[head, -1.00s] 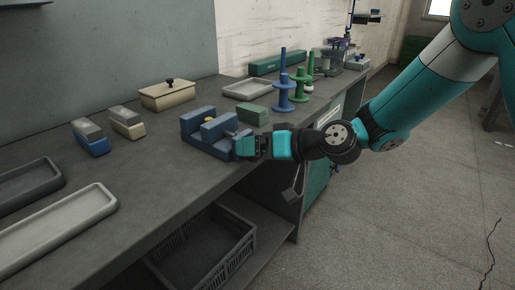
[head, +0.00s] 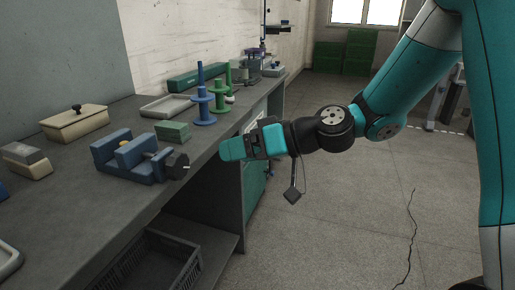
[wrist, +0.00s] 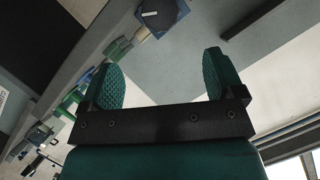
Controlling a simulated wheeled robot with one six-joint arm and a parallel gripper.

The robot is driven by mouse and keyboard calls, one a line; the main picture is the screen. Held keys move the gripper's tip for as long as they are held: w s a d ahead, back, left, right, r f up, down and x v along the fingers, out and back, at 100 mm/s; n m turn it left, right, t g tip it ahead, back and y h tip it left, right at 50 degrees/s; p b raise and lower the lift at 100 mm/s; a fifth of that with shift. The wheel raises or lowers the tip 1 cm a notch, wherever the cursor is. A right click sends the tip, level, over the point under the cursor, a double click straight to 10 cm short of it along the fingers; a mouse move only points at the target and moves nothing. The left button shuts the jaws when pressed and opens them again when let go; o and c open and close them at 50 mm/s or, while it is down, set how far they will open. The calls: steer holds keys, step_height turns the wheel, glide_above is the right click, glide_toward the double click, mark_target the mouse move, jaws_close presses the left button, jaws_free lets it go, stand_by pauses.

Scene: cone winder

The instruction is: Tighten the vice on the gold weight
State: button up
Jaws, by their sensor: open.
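The blue vice (head: 128,170) stands near the front edge of the bench. The gold weight (head: 124,146) shows as a small patch between its jaws; most of it is hidden, and I cannot tell whether both jaws touch it. The vice's dark handle (head: 177,164) sticks out towards the aisle. My gripper (head: 226,149) is apart from the handle, to its right, beyond the bench edge. In the wrist view my gripper (wrist: 160,72) is open with nothing between its fingers.
A green block (head: 173,132) lies behind the vice. Blue (head: 203,105) and green (head: 220,95) spindles stand farther along the bench, near a pale tray (head: 168,106). A lidded box (head: 75,123) is at the left. A dark crate (head: 150,265) sits below.

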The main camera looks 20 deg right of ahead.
steer(key=shift+v, duration=1.75)
steer(key=n+t+y+b, duration=0.1)
steer(key=n+t+b, duration=0.5)
steer(key=b, duration=1.6)
glide_toward(181, 165)
steer(key=shift+n+g, duration=0.3)
steer(key=shift+g, duration=0.3)
steer(key=x, duration=0.3)
steer(key=p+x, duration=0.1)
steer(key=x, duration=0.6)
steer(key=shift+w+a+r, duration=0.15)
steer(key=shift+w+r, duration=0.25)
steer(key=shift+w, duration=0.1)
steer(key=shift+c, duration=0.2)
